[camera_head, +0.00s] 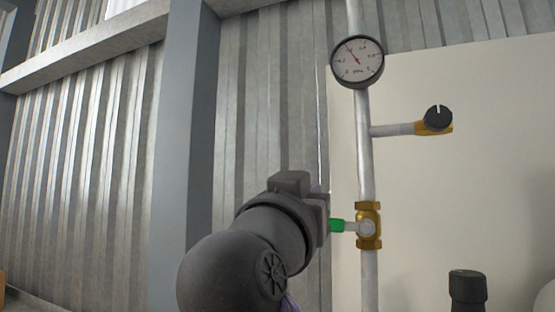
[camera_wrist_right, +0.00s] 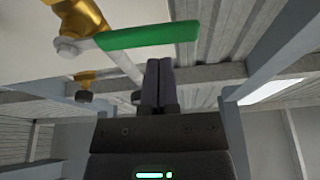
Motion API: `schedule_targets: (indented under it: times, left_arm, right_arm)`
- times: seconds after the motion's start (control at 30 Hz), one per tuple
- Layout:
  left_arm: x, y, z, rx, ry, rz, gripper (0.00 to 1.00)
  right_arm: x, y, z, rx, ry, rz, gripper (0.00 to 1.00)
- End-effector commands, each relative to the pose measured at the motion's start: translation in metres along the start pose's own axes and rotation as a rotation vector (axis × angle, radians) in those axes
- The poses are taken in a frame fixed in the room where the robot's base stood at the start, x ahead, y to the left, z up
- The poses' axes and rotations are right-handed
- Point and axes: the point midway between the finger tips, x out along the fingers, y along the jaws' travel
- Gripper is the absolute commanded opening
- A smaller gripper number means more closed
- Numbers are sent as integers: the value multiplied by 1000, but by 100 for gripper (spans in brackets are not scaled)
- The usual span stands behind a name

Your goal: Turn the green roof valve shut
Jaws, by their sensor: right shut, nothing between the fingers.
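The green valve handle (camera_head: 337,226) sticks out to the left of a brass valve (camera_head: 368,236) on the upright pipe, square to that pipe. Part of the handle is hidden behind my right gripper (camera_head: 317,189) in the head view. In the right wrist view the whole green handle (camera_wrist_right: 150,33) shows, joined by a grey lever to the brass body (camera_wrist_right: 82,18). My right gripper (camera_wrist_right: 160,62) is shut and empty there, its fingertips just below the handle in the picture. I cannot tell whether they touch it. My left gripper is not in view.
A round pressure gauge (camera_head: 357,62) sits on the pipe (camera_head: 367,180) above the valve. A side branch carries a black knob (camera_head: 438,118) to the right. A grey post (camera_head: 185,150) and corrugated wall (camera_head: 90,170) stand at left. A pale panel (camera_head: 470,200) is behind the pipe.

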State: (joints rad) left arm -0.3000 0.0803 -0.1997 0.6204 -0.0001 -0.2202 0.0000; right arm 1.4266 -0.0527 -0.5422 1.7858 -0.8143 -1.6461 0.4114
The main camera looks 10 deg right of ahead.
Motion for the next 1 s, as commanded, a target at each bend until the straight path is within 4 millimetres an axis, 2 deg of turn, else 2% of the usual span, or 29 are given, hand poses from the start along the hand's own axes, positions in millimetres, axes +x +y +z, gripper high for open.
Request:
schedule_targets:
  times: [0.2,0.47,0.57,0.73,1.0]
  left_arm:
    - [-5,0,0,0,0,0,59]
    - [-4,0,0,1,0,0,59]
    - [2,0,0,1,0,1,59]
    - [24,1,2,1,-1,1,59]
    - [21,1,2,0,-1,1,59]
  right_arm:
    - [-5,0,14,0,0,-1,0]
    - [-6,0,15,0,0,-1,0]
    - [-7,0,19,1,0,-1,0]
    - [-12,1,32,0,-1,-2,0]
    - [-10,0,30,-3,-8,-1,0]
